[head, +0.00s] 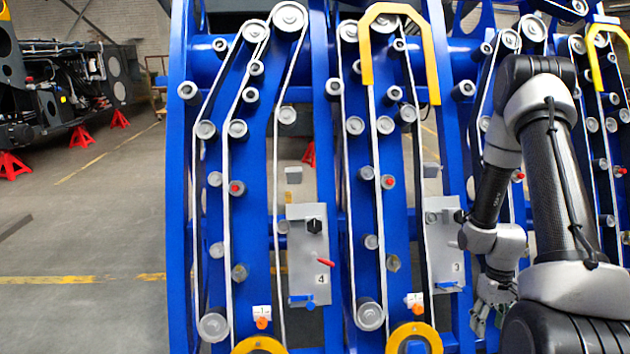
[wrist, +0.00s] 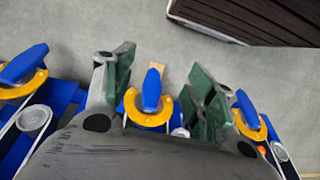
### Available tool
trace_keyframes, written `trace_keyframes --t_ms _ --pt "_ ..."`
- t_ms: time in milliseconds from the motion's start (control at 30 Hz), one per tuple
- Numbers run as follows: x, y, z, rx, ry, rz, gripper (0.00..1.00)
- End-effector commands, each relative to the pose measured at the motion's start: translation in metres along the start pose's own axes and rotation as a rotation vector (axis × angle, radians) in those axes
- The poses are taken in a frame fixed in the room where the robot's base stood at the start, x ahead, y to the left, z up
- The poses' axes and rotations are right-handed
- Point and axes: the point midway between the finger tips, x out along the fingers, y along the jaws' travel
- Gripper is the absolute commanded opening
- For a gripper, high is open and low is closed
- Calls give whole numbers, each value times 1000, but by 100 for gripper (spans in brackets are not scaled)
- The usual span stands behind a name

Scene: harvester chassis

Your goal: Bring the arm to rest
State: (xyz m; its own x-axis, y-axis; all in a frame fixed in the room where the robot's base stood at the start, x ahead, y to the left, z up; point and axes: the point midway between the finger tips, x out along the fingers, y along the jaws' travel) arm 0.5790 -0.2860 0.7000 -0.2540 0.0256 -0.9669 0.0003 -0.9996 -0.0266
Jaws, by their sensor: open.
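My arm (head: 555,165) stands folded at the right of the head view, in front of the blue chassis (head: 176,200). My gripper (head: 487,312) hangs low at its end, partly hidden by my own arm links. In the wrist view my gripper (wrist: 160,88) is open, its two green-padded fingers wide apart with nothing held between them. A yellow ring with a blue lever (wrist: 151,90) shows beyond the gap between the fingers. I cannot tell how far my gripper is from the chassis.
Grey plates numbered 4 (head: 309,255) and 3 (head: 442,245) carry knobs and levers. Yellow guards (head: 432,55) stick out at the top. Open concrete floor (head: 80,240) lies to the left, with a machine on red stands (head: 82,137) behind. A dark slatted object (wrist: 250,18) lies at the wrist view's top.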

Motion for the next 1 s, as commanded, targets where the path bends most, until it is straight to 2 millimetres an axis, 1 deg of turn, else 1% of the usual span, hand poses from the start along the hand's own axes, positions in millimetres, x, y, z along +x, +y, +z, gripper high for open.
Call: trace_keyframes --t_ms 33,67,100,167,200,267,300,367,400,500,600,700,900,1000 --pt "-34 -5 8 25 -5 8 56" --pt "-52 -9 16 42 -14 10 56" --pt "-74 -15 26 63 -23 13 56" --pt "-107 -25 42 92 -31 15 56" --pt "-128 -32 52 108 -33 17 56" --pt "-156 -42 69 131 -30 17 56" --pt "-174 -50 81 142 -26 18 56" --pt "-199 -61 98 156 -13 17 56" --pt "-214 -68 110 162 0 17 56" --pt "-247 -86 138 167 45 14 56" --pt "-275 -102 163 156 113 13 56" --pt "-298 -116 183 131 213 13 56" --pt "-340 -134 208 68 457 22 56" --pt "-358 -140 215 41 552 25 56"
